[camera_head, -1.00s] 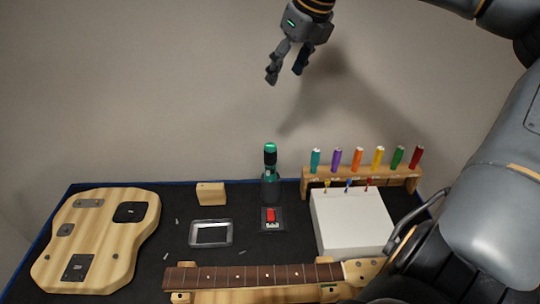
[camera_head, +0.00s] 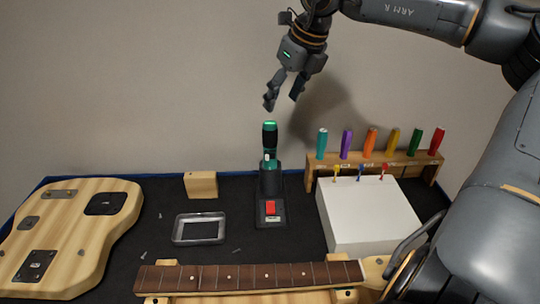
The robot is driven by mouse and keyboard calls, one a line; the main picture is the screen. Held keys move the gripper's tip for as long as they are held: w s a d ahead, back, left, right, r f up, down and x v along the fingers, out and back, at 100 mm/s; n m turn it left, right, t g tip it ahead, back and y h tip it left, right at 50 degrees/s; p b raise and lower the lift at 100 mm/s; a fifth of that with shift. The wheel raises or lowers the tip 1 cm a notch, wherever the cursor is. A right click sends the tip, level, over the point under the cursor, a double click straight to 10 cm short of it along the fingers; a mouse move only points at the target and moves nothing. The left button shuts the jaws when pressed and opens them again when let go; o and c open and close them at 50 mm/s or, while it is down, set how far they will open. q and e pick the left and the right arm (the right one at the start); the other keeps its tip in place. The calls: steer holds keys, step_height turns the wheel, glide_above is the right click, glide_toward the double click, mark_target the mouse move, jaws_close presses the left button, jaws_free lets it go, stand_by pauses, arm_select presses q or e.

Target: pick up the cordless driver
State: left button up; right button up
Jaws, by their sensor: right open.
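The cordless driver (camera_head: 269,140) is dark with green parts. It stands upright in a dark holder (camera_head: 271,182) near the back middle of the bench, with a red switch (camera_head: 271,208) in front. My right gripper (camera_head: 284,103) is above the driver and slightly to its right in the picture. Its fingers point down, spread apart, with nothing between them. A small gap shows between the fingertips and the driver's top. My left gripper is not in view.
A wooden rack (camera_head: 373,168) with several coloured-handled tools stands right, behind a white box (camera_head: 368,212). A guitar neck (camera_head: 250,277) lies in front, a guitar body (camera_head: 70,235) at left. A metal tray (camera_head: 200,228) and wooden block (camera_head: 201,185) lie left of the driver.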

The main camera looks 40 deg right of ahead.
mark_target(273, 124)
steer(key=p+x, duration=0.1)
steer(key=x, duration=0.6)
steer(key=p+x, duration=0.1)
steer(key=x, duration=0.3)
steer(key=shift+d+f+p, duration=0.1)
steer(key=shift+d+p, duration=0.1)
steer(key=shift+p, duration=0.1)
steer(key=shift+w+f, duration=0.25)
steer(key=shift+f, duration=0.3)
steer(key=shift+c, duration=0.2)
jaws_close()
